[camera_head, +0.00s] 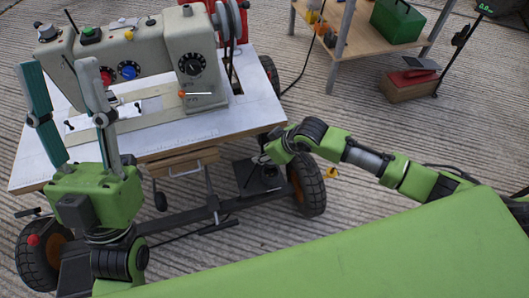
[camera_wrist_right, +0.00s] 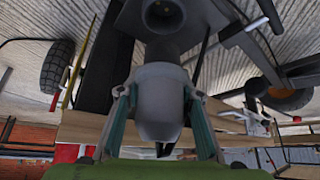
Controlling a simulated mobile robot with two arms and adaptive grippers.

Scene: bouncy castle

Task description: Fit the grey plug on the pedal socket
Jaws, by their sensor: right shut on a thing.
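The grey plug (camera_wrist_right: 160,108) is between the two fingers of my right gripper (camera_wrist_right: 158,92), which is shut on it in the right wrist view. The dark round pedal socket (camera_wrist_right: 163,14) is just beyond the plug's far end, roughly in line with it. I cannot tell whether plug and socket touch. In the head view, the black pedal (camera_head: 262,180) sits low under the table's right side, and my right gripper (camera_head: 268,156) is right at it; the plug is not clear there. My left gripper (camera_head: 60,68) is open and empty, upright in front of the sewing machine.
The beige sewing machine (camera_head: 190,60) stands on a white wheeled table (camera_head: 190,132). A wooden drawer (camera_head: 182,163) hangs under its front edge, and a black wheel (camera_head: 308,188) is right of the pedal. A wooden bench (camera_head: 350,40) with a green box (camera_head: 397,20) stands at the back right.

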